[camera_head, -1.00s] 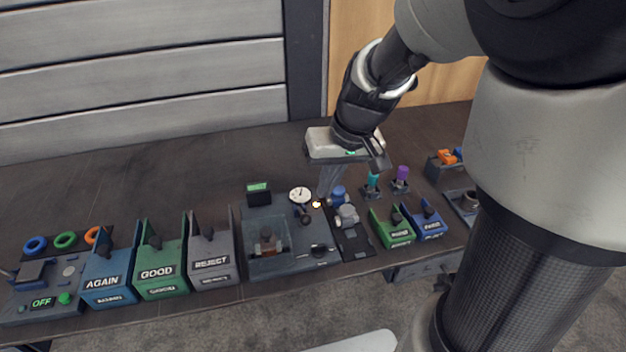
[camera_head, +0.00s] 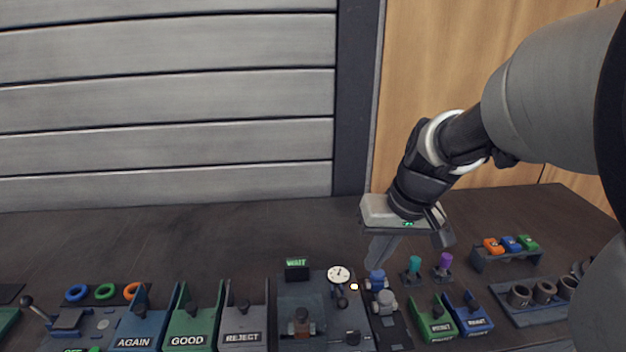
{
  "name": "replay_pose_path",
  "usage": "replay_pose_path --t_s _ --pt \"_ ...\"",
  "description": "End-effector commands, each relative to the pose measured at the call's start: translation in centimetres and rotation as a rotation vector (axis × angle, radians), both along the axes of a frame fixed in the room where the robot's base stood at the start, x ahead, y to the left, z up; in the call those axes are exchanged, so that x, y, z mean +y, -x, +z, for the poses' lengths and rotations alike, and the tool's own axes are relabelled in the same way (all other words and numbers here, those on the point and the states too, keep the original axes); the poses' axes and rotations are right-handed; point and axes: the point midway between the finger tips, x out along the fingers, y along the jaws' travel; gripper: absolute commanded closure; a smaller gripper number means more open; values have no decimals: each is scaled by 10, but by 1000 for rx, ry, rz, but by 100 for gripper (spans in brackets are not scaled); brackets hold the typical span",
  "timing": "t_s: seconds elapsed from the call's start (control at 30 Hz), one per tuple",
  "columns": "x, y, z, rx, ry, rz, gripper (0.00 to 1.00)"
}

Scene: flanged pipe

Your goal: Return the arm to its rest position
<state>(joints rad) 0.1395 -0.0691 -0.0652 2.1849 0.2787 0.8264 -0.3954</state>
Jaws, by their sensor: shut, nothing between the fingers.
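My gripper (camera_head: 378,258) hangs from my raised arm at the centre right, above the back part of the workbench. Its fingers point down and are together, with nothing held between them. The fingertips are near the round dial gauge (camera_head: 339,274) and the blue and grey valve-like fitting (camera_head: 377,283). I cannot tell the exact gap between the fingertips and these parts. A small display reading WAIT (camera_head: 297,268) stands left of the gauge.
AGAIN (camera_head: 134,342), GOOD (camera_head: 187,341) and REJECT (camera_head: 241,338) bins line the front left. Small green (camera_head: 437,327) and blue (camera_head: 474,321) bins, teal (camera_head: 414,263) and purple (camera_head: 445,260) pegs and a coloured-block rack (camera_head: 508,257) are at right. The bench's back left is clear.

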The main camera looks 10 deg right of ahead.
Motion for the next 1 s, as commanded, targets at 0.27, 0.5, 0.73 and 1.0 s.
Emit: replay_pose_path --t_s 0.27,0.5,0.73,1.0 --pt "15 34 31 -59 38 0 100" --pt "27 91 59 -149 99 -23 100" --pt "29 128 68 -221 140 -48 100" --pt "28 135 123 -235 149 -60 100"
